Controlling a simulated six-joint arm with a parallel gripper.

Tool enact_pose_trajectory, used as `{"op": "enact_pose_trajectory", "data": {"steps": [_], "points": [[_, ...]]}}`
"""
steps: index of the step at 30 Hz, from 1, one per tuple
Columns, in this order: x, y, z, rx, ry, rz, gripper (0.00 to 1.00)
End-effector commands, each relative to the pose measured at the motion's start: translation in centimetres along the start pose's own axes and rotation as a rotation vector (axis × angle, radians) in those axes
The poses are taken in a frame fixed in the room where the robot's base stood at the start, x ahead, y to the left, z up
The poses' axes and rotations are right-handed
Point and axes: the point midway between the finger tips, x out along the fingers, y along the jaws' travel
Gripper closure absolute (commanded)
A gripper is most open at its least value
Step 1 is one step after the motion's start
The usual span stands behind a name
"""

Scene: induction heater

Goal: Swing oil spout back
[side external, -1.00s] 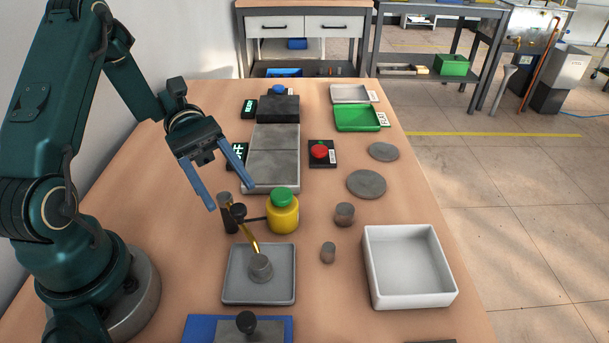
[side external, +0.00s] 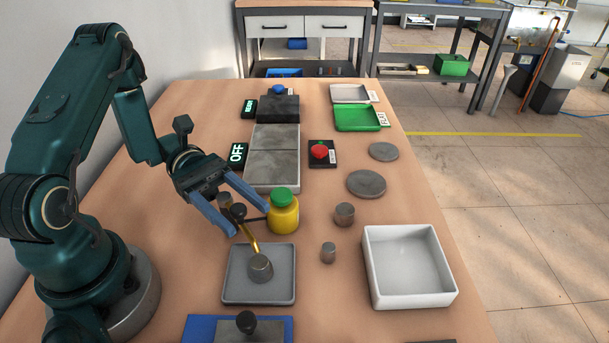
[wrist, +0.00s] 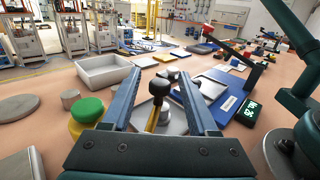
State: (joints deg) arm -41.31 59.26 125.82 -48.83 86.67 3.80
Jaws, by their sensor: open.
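The oil spout (side external: 252,238) is a thin brass tube with a dark ball knob (side external: 238,212). It slopes from a post down over a small grey metal cylinder (side external: 260,267) on a grey tray (side external: 231,294). A yellow oil bottle (side external: 283,216) with a green cap stands just right of the post. My gripper (side external: 250,220) is open and empty, its blue fingers on either side of the post and knob area. In the wrist view the knob (wrist: 160,82) and spout (wrist: 153,118) lie between the open fingers. Contact with the knob cannot be told.
Two small metal cylinders (side external: 345,214) and a white bin (side external: 449,291) stand to the right. Behind are a grey plate unit (side external: 274,150) with an OFF display (side external: 238,154) and a red button (side external: 319,151). A blue plate (side external: 200,329) with a black knob is at the front.

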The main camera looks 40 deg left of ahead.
Motion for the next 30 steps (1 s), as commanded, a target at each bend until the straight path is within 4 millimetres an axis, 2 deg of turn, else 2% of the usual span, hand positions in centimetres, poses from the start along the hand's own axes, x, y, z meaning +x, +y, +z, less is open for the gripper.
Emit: {"op": "enact_pose_trajectory", "data": {"steps": [5, 9, 10, 30], "points": [[-0.01, 0.00, 0.00, 0.000, 0.001, 0.000, 0.41], [-0.02, 0.00, 0.00, 0.000, 0.001, 0.000, 0.94], [-0.02, 0.00, 0.00, 0.000, 0.001, 0.000, 1.00], [-0.06, 0.04, 0.01, 0.001, 0.001, 0.001, 1.00]]}}
